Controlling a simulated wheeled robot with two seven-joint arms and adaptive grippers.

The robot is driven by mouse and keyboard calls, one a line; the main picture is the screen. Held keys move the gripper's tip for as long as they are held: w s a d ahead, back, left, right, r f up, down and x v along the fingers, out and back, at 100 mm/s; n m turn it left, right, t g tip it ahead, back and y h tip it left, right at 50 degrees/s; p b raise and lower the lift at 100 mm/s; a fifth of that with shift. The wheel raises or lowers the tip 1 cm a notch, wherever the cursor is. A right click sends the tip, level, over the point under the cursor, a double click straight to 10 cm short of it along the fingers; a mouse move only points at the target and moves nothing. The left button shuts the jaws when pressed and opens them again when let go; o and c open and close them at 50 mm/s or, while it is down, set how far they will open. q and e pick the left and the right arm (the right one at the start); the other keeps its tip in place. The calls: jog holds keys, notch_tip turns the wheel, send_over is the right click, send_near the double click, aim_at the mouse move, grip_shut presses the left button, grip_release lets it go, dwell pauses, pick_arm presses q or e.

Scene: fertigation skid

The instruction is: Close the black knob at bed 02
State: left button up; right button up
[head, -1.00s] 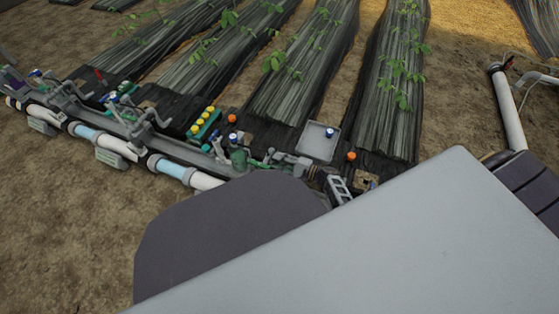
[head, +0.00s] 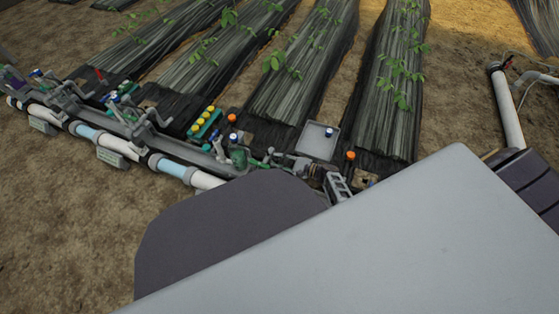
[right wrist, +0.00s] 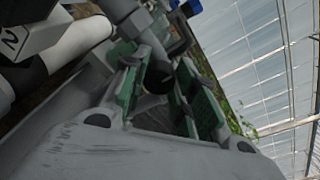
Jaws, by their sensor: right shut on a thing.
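The black knob (right wrist: 158,78) shows in the right wrist view as a dark round end between two green-padded fingers. My right gripper (right wrist: 165,88) is shut on it. Part of the knob is hidden by the fingers. A white tag with a 2 (right wrist: 10,40) stands at the left of that view. There the knob is too small and covered to make out. I do not make out my left gripper.
A white pipe (head: 205,180) with valves and grey fittings runs along the bed ends. A green block with yellow caps (head: 204,124), a grey tray (head: 316,146) and orange caps (head: 351,155) lie near. Black-covered beds (head: 390,110) stretch behind. Bare soil is free at lower left.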

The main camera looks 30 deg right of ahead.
jog(key=shift+d, duration=0.1)
jog(key=o, duration=1)
jog(key=shift+o, duration=0.2)
jog(key=v, duration=0.7)
jog(key=shift+d, duration=0.15)
jog(key=shift+s, duration=0.2)
